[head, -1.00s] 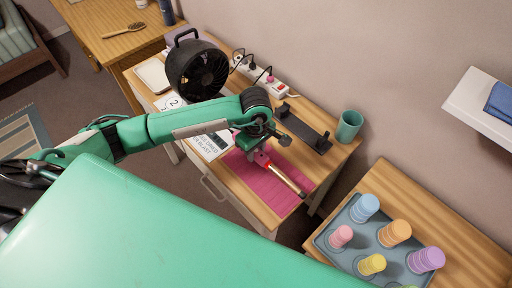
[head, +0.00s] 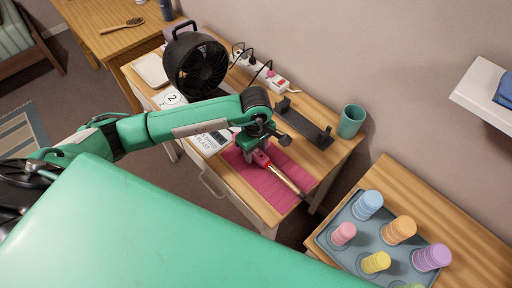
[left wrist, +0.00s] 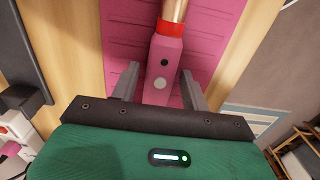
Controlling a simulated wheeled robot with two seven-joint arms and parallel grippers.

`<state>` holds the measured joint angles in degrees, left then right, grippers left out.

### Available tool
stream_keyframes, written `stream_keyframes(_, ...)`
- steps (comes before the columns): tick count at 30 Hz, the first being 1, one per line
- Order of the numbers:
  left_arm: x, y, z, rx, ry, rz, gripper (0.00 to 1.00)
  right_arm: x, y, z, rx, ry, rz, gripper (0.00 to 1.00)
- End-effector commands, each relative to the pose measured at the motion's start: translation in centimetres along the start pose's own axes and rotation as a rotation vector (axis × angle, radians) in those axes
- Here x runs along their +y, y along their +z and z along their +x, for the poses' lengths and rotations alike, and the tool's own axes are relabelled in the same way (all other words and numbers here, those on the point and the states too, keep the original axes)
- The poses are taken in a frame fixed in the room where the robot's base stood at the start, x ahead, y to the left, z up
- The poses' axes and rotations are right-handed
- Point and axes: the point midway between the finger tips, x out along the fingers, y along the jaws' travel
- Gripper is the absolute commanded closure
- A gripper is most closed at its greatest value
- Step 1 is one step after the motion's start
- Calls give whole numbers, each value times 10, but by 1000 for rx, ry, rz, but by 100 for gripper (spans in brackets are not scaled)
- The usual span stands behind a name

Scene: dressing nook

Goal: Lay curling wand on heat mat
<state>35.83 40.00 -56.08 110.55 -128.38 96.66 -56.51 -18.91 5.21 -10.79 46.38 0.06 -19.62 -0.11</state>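The curling wand (head: 284,178) has a pink handle, a red collar and a gold barrel. It lies along the pink heat mat (head: 290,161) on the small desk, its barrel tip near the mat's front right edge. My left gripper (head: 254,156) is low over the handle. In the left wrist view, my gripper's fingers (left wrist: 159,88) stand on either side of the wand's handle (left wrist: 164,66), with narrow gaps showing, so it looks open. The mat also shows under the wand there (left wrist: 215,35). My right gripper is not in view.
A black holder (head: 308,128) and a teal cup (head: 351,121) stand behind the mat. A black fan (head: 195,68), a power strip (head: 262,75) and a printed card (head: 213,141) are to the left. A tray (head: 331,233) of several coloured cups is at the right.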

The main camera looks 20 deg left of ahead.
Motion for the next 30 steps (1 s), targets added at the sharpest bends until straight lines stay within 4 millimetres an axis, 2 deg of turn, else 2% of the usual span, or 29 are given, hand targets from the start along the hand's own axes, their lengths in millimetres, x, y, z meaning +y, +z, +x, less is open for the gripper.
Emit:
stream_keyframes(10,0,0,0,0,-1,0,43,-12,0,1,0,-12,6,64)
stream_keyframes(14,1,0,-10,1,3,1,43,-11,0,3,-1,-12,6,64)
stream_keyframes(17,1,0,-27,2,5,1,43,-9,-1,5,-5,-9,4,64)
stream_keyframes(24,1,0,-84,2,6,1,43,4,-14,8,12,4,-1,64)
stream_keyframes(30,0,0,-120,1,2,1,43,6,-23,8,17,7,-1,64)
